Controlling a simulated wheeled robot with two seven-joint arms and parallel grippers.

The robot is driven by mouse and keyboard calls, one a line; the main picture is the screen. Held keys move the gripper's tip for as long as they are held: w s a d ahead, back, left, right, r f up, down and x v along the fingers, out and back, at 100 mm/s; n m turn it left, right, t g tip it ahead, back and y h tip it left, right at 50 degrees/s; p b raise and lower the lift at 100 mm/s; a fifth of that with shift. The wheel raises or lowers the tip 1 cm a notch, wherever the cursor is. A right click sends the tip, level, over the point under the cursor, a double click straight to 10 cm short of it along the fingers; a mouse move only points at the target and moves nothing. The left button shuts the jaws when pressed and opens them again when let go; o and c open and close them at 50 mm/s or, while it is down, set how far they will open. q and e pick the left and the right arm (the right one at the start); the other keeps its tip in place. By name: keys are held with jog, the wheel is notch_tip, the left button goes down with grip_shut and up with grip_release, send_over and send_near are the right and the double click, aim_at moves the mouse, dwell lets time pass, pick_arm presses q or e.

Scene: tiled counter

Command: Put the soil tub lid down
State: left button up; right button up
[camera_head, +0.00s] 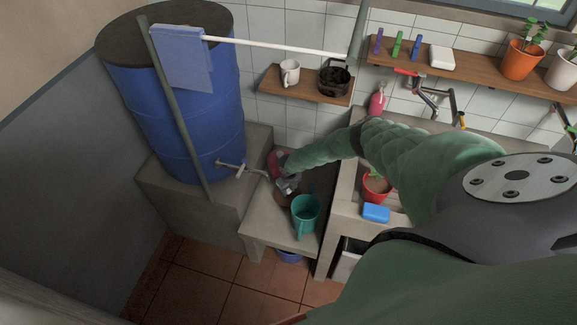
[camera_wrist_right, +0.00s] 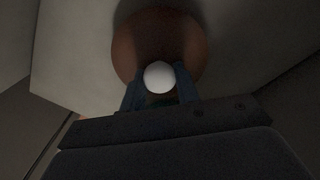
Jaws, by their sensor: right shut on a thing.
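The soil tub lid is a round brown disc (camera_wrist_right: 190,42) with a white knob (camera_wrist_right: 158,77), seen in the right wrist view. My right gripper (camera_wrist_right: 158,88) is shut on the knob, one blue-grey finger on each side. In the head view my right gripper (camera_head: 287,185) is low over the grey ledge, and a brown part of the lid (camera_head: 283,199) shows below it. I cannot tell whether the lid touches the ledge. A dark open tub (camera_head: 334,79), apparently holding soil, stands on the small wall shelf. My left gripper is not in view.
The blue barrel's tap (camera_head: 232,166) is just left. A white mug (camera_head: 290,72) is on the shelf.

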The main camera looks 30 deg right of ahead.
jog(key=shift+f, duration=0.95)
jog(key=o, duration=1)
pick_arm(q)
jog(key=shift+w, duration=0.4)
pick_arm(e)
jog(key=shift+r, duration=0.1)
